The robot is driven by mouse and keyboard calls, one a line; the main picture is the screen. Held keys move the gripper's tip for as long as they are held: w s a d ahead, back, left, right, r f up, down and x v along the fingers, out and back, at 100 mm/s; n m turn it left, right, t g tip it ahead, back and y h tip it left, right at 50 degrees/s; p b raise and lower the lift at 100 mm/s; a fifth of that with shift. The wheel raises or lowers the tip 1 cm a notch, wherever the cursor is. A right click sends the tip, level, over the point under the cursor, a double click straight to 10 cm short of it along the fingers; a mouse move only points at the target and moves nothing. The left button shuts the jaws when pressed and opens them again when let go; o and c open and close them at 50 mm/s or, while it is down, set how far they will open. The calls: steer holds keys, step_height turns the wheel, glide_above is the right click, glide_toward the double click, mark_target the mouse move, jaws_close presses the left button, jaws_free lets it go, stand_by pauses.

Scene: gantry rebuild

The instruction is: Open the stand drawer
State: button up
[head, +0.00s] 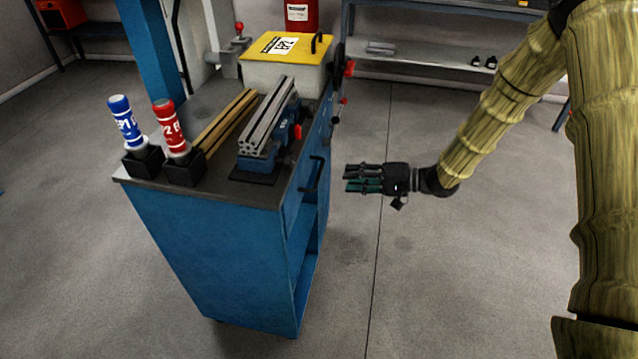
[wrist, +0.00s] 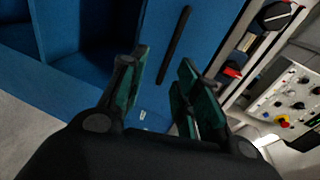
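The blue stand (head: 215,255) is in the middle of the head view, with its drawer front (head: 297,200) on the right side. The drawer looks shut. Its black bar handle (head: 315,173) also shows in the wrist view (wrist: 174,45), ahead of the fingers. My gripper (head: 347,178) is to the right of the handle in the head view, pointing at it and apart from it. The green-padded fingers in the wrist view (wrist: 158,85) are spread with nothing between them. An open shelf space (head: 306,245) lies below the drawer.
On the stand top are a blue bottle (head: 125,122), a red bottle (head: 170,127), a vise (head: 280,140) holding metal profiles, and a yellow-lidded box (head: 285,65). A black handwheel (head: 338,66) sticks out at the far right end. Floor right of the stand is clear.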

mark_target(319, 172)
steer(key=shift+g, duration=0.5)
steer(key=x, duration=0.3)
steer(key=r+x, duration=0.1)
steer(key=x, duration=0.6)
steer(key=shift+w+a+r, duration=0.2)
steer(key=shift+w+r, duration=0.1)
steer(key=shift+r, duration=0.1)
jaws_close()
